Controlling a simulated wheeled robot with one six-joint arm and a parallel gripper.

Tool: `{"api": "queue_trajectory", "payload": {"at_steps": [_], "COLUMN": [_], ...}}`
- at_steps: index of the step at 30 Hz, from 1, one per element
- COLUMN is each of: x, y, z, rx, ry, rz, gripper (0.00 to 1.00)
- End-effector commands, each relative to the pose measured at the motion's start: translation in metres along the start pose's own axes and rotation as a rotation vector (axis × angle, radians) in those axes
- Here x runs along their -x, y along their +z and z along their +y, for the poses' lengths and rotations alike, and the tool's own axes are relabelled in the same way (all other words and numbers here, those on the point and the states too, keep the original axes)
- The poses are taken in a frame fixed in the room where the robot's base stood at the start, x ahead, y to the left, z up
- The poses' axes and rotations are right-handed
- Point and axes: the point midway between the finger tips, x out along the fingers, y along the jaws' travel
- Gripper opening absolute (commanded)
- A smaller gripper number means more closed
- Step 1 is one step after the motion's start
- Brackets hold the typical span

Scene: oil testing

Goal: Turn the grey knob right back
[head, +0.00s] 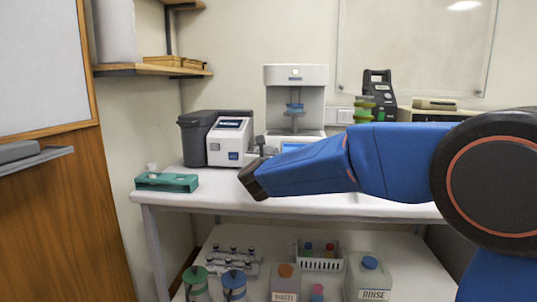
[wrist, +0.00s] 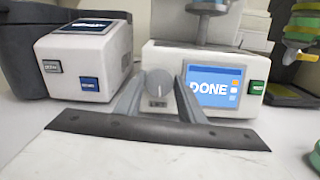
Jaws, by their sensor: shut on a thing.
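The grey knob (wrist: 159,82) is on the front of a white instrument, left of its blue screen, which reads DONE. A white mark on the knob points about straight up. In the wrist view my gripper (wrist: 159,90) has one finger on each side of the knob and is shut on it.
A green button (wrist: 258,87) is right of the screen. A white box with a dark back (head: 229,141) stands left of the instrument (head: 296,92). A green rack (head: 167,182) is at the bench's left end. Bottles, including one marked RINSE (head: 370,280), stand below.

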Motion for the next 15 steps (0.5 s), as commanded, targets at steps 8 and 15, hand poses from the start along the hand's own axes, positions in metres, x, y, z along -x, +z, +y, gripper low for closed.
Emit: {"api": "queue_trajectory", "payload": {"at_steps": [8, 15], "x": [0.0001, 0.0001], "y": [-0.0006, 0.0004], "z": [-0.0010, -0.0014], "rx": [0.189, 0.409], "ry": [0.049, 0.106], "rz": [0.009, 0.017], "gripper": [0.13, 0.13]}}
